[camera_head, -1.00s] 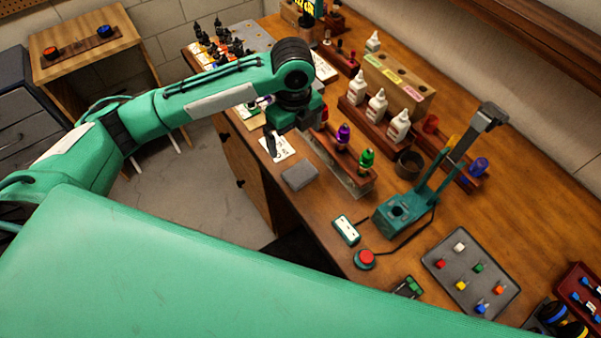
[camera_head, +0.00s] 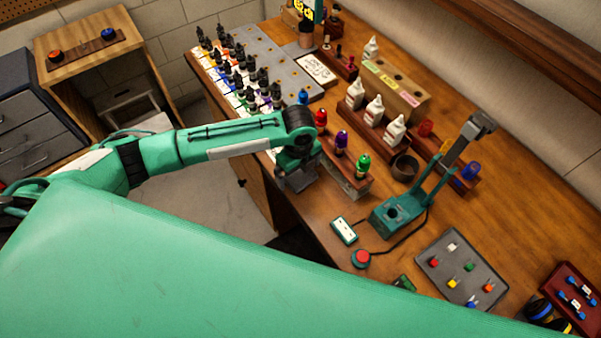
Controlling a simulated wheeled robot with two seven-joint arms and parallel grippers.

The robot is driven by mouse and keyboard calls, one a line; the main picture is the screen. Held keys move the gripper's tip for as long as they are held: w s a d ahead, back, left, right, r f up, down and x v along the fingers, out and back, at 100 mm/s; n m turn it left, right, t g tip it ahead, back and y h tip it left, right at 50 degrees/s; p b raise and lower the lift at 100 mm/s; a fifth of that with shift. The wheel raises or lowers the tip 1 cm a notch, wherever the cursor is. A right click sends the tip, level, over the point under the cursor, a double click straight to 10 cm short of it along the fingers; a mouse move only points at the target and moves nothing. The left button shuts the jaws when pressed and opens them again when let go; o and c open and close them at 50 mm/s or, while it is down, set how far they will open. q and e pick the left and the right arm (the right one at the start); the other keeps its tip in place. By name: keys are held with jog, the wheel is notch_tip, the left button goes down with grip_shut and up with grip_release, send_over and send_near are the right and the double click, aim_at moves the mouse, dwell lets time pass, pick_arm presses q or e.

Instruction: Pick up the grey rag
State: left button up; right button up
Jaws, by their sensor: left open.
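The grey rag (camera_head: 308,177) lies on the wooden workbench near its left front edge, in front of the rack with the purple and green bottles. My left gripper (camera_head: 289,182) is directly over the rag, pointing down, and hides much of it. Its jaws are open. I cannot tell whether the fingers touch the rag. My right gripper is not in view.
A bottle rack (camera_head: 345,180) stands close to the right of the rag. A teal stand (camera_head: 397,212), a white box (camera_head: 344,230) and a red button (camera_head: 361,259) are farther right. Many dropper bottles stand behind on the left. Bare bench lies in front of the bottle rack.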

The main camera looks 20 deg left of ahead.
aim_at(299, 173)
pick_arm(q)
jog(key=shift+f, duration=0.2)
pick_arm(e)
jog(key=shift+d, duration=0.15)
pick_arm(q)
jog(key=c, duration=1)
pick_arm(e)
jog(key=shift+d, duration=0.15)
pick_arm(q)
jog(key=shift+r, duration=0.15)
notch_tip(299, 173, up, 20)
jog(key=b, duration=0.4)
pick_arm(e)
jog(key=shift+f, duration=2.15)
